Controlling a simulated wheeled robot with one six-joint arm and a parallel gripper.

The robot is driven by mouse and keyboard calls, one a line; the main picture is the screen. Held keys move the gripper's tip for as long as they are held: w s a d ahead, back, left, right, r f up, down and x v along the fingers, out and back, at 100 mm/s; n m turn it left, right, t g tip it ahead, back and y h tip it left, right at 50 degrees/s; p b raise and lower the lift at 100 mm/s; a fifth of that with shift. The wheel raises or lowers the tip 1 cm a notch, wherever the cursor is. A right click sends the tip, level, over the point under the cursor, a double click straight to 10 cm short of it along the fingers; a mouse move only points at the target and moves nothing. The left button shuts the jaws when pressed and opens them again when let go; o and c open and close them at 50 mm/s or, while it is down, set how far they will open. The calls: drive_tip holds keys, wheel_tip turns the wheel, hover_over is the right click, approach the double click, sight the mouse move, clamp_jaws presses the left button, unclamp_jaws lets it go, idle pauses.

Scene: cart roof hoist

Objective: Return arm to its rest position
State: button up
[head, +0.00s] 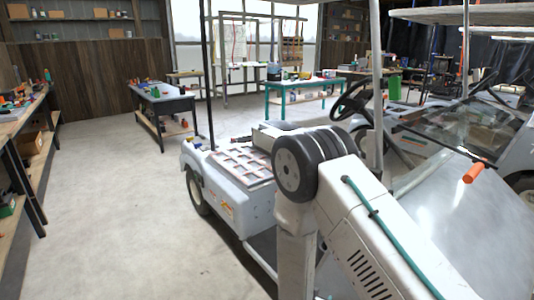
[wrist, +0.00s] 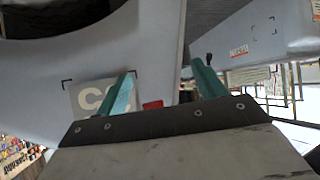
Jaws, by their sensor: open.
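My gripper (wrist: 165,85) shows in the wrist view as two teal fingers spread apart, with nothing seen between them but the panel behind. It is close to a pale grey body panel (wrist: 150,40) with a lettered plate and a small red patch; I cannot tell if the fingertips touch it. In the head view my arm reaches across the foreground in front of the pale cart (head: 230,195), and my gripper is not seen there.
Thin roof posts (head: 208,75) rise from the cart. A windshield (head: 465,130) and an orange cylinder (head: 473,172) are at right. A dark-topped workbench (head: 160,100), a green-framed table (head: 300,84) and a left-hand bench (head: 22,118) stand around. The floor (head: 110,200) left of the cart is clear.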

drive_tip(key=s+a+r+n+g+y, duration=0.25)
drive_tip(key=s+r+g+y, duration=0.2)
drive_tip(key=r, duration=0.45)
drive_tip(key=s+a+r+n+g+y, duration=0.2)
drive_tip(key=s+a+r+g+y, duration=0.15)
drive_tip(key=s+r, duration=0.4)
drive_tip(key=s+d+r, duration=0.5)
drive_tip(key=s+r, duration=0.1)
drive_tip(key=r, duration=0.3)
drive_tip(key=s+d+r+n+h, duration=0.1)
drive_tip(key=s+d+r, duration=0.4)
drive_tip(key=r, duration=0.4)
drive_tip(key=s+d+r+h, duration=0.1)
drive_tip(key=s+d+r, duration=0.5)
drive_tip(key=r, duration=0.3)
drive_tip(key=shift+s, duration=0.9)
drive_tip(key=shift+r+n, duration=0.1)
drive_tip(key=shift+n, duration=0.15)
